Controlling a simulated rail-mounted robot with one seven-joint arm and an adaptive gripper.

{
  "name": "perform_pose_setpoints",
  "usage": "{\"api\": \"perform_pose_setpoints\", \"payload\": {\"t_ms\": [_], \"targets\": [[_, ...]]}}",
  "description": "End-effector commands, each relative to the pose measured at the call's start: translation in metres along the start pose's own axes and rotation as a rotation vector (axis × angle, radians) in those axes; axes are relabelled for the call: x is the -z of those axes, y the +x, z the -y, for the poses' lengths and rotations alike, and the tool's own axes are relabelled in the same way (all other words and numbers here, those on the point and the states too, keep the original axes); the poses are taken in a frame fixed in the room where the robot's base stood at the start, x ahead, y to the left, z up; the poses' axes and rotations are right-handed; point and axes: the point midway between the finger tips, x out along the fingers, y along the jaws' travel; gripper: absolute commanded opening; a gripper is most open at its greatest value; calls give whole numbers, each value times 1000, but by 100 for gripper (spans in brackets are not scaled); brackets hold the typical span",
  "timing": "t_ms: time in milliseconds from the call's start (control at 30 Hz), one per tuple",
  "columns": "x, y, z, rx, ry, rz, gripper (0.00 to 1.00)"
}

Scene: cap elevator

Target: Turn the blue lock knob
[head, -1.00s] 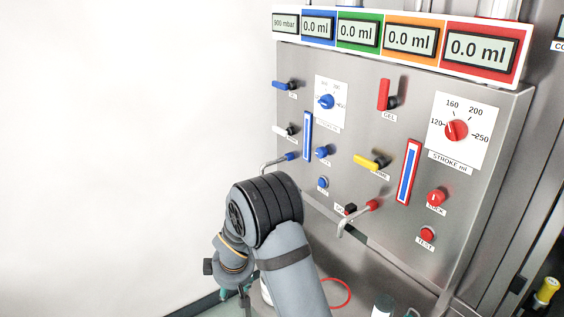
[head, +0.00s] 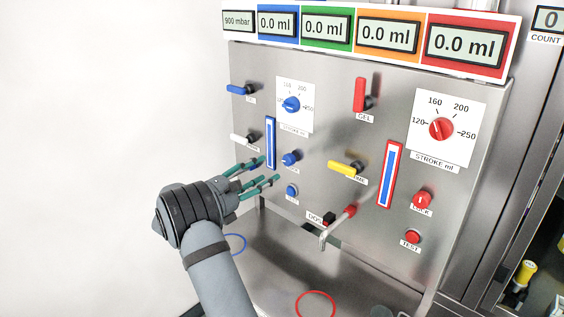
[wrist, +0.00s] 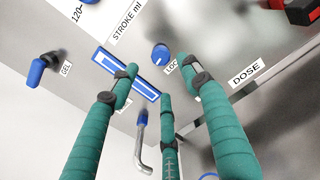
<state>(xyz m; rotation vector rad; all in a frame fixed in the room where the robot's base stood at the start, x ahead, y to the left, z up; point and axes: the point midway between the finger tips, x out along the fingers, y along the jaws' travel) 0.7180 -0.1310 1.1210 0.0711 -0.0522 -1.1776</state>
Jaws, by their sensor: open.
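The blue lock knob (head: 290,158) is a small round knob on the steel panel (head: 330,210), right of a blue-and-white vertical strip. In the wrist view the knob (wrist: 160,55) shows beside its partly covered label, beyond the fingertips. My gripper (head: 268,171) is open and empty, its green fingers pointing at the panel just left of the knob. In the wrist view my gripper (wrist: 158,78) has its fingers spread below the knob, and none of them visibly touches it.
A blue test button (head: 292,191) lies just below the knob. A blue dial (head: 291,104) is above it, and the blue strip (head: 270,143) is close to the fingers. A metal spout (head: 336,229) and yellow lever (head: 343,168) stick out to the right. Free room is left of the panel.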

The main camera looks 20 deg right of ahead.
Motion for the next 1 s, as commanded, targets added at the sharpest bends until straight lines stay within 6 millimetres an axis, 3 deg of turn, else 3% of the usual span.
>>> {"api": "perform_pose_setpoints", "payload": {"t_ms": [300,500,900,1000], "targets": [[-2,60,2,6,1,-1,48],[-1,86,2,4,3,-2,48],[0,94,1,2,4,-2,48],[0,94,1,2,4,-2,42]]}}
